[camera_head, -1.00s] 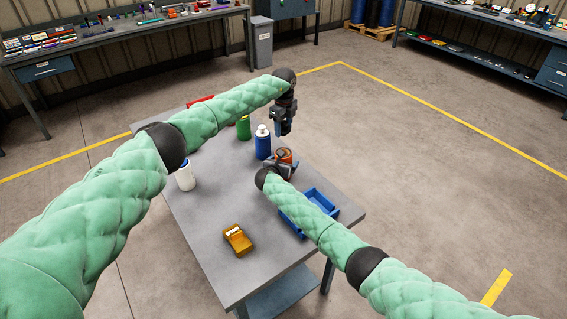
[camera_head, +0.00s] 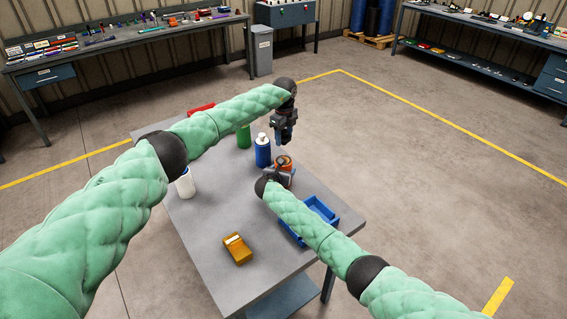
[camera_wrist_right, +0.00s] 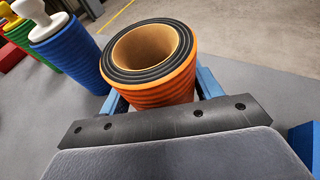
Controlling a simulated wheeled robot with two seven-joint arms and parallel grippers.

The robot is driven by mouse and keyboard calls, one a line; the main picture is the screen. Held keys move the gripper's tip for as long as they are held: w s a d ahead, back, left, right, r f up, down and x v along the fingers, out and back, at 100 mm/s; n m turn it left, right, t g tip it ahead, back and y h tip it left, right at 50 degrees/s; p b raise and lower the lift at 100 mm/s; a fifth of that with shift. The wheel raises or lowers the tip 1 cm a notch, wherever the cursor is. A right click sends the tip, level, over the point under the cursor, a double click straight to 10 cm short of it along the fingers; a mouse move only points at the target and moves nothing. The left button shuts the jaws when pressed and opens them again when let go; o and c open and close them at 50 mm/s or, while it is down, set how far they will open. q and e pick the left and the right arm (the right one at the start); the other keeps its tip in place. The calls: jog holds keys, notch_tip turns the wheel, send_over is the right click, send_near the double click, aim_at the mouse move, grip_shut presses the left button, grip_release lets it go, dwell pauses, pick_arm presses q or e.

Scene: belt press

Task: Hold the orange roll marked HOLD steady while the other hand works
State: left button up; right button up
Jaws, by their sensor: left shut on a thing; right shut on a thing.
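The orange ribbed roll (camera_head: 285,160) stands upright near the table's far right edge. In the right wrist view the roll (camera_wrist_right: 160,75) shows a black layered rim and a hollow tan core; no HOLD mark is visible. My right gripper (camera_wrist_right: 155,95) is shut on the roll, with a blue finger on either side. In the head view my right gripper (camera_head: 280,172) partly covers the roll. My left gripper (camera_head: 284,140) points down above and behind the roll, apart from it. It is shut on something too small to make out.
A blue roll or bottle with a white top (camera_head: 263,152) stands just left of the orange roll, with a green one (camera_head: 244,137) behind. The table's middle is clear.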

pick_arm(q)
jog(key=m, duration=0.2)
jog(key=shift+a+f+m, duration=0.1)
jog(key=shift+f+m, duration=0.2)
jog(key=shift+m, duration=0.1)
jog(key=m, duration=0.2)
jog(key=shift+w+m, duration=0.1)
jog(key=shift+m, duration=0.3)
send_over(283, 156)
jog(key=s, duration=0.3)
notch_tip(283, 156, down, 7)
jog(key=shift+w, duration=0.15)
jog(key=shift+f, duration=1.2)
dwell(2.2)
jog(key=o, duration=1)
jog(key=shift+f, duration=0.1)
jog(key=shift+o, duration=0.2)
